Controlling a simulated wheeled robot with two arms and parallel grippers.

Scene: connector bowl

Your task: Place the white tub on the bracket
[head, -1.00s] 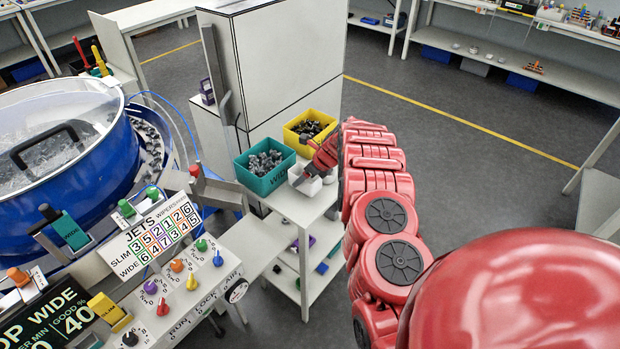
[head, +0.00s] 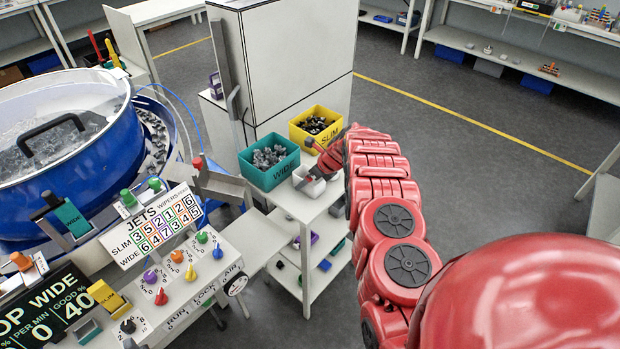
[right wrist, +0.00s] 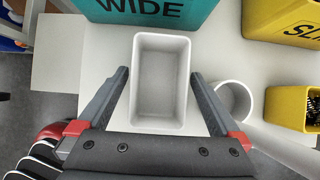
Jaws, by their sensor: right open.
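The white tub (right wrist: 160,80) is an empty, open-topped rectangular box on the white shelf top, in front of the teal WIDE bin. My right gripper (right wrist: 158,76) is open, with one finger on each side of the tub; I cannot tell whether they touch it. In the head view the tub (head: 309,185) is partly hidden by my right gripper (head: 318,172). I cannot clearly make out which part is the bracket. My left gripper is not in view.
A round white cup (right wrist: 232,101) stands close to the right finger. The teal WIDE bin (head: 268,163) and yellow SLIM bin (head: 316,126) hold grey and dark parts. A control panel (head: 185,275) and blue bowl feeder (head: 66,150) stand to the left. Shelf space left of the tub is clear.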

